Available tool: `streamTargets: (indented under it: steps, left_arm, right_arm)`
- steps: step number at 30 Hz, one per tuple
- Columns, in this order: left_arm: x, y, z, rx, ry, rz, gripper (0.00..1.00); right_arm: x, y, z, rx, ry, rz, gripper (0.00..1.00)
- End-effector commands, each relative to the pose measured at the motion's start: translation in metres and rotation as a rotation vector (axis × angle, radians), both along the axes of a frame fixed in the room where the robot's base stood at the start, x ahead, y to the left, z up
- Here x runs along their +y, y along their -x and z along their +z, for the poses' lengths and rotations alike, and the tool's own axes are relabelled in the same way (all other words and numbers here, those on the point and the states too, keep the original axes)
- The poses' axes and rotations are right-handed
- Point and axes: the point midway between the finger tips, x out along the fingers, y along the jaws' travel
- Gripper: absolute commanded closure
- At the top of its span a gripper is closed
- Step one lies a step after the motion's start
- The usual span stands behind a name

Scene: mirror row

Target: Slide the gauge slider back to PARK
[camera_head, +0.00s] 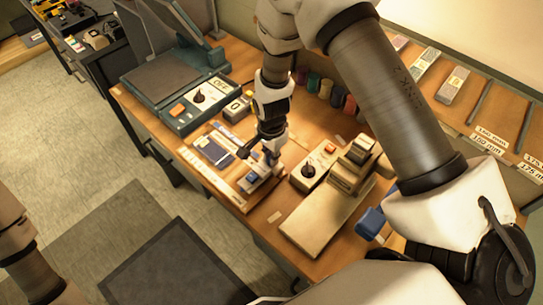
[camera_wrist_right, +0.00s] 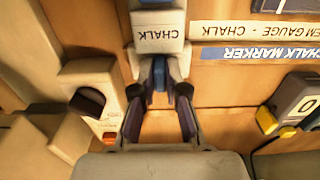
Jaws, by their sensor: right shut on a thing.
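The gauge slider, a small white and blue block, sits on the hem gauge near the bench's front edge in the head view (camera_head: 258,170). In the right wrist view a white block marked CHALK (camera_wrist_right: 158,40) has a blue part below it. My right gripper (camera_head: 266,153) reaches down from above; its fingers (camera_wrist_right: 159,72) are shut on the slider's blue part. The fingers cover part of the slider. I cannot make out a PARK mark. My left arm (camera_head: 28,255) shows at lower left, but its gripper is out of view.
A dial box (camera_head: 313,168) with an orange button and a pale base plate (camera_head: 318,218) stand close right of the gripper.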

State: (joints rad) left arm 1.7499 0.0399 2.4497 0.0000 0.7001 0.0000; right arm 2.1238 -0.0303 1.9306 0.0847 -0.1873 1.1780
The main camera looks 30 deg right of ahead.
Motion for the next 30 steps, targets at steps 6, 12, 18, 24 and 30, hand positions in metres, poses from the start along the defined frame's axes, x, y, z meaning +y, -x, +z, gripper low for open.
streamTargets:
  steps: [6, 12, 18, 24, 30]
  left_arm:
    - [0.0, 0.0, -0.001, 0.0, 0.0, 0.0, 0.6]
    - [0.0, 0.0, -0.001, 0.0, 0.0, 0.0, 0.6]
    - [0.0, 0.0, 0.0, 0.0, 0.0, 0.0, 0.6]
    - [0.0, 0.0, 0.0, 0.0, 0.0, 0.0, 0.6]
    - [0.0, 0.0, 0.0, 0.0, 0.0, 0.0, 0.6]
  right_arm:
    - [0.0, 0.006, -0.004, 0.018, 0.0, 0.0, 0.63]
    - [0.0, 0.004, -0.003, 0.012, 0.0, 0.0, 0.62]
    - [0.0, 0.002, 0.008, 0.007, -0.001, 0.0, 0.62]
    - [-0.001, 0.002, 0.053, 0.003, -0.001, -0.001, 0.62]
    - [-0.002, 0.003, 0.099, 0.007, -0.003, -0.002, 0.62]
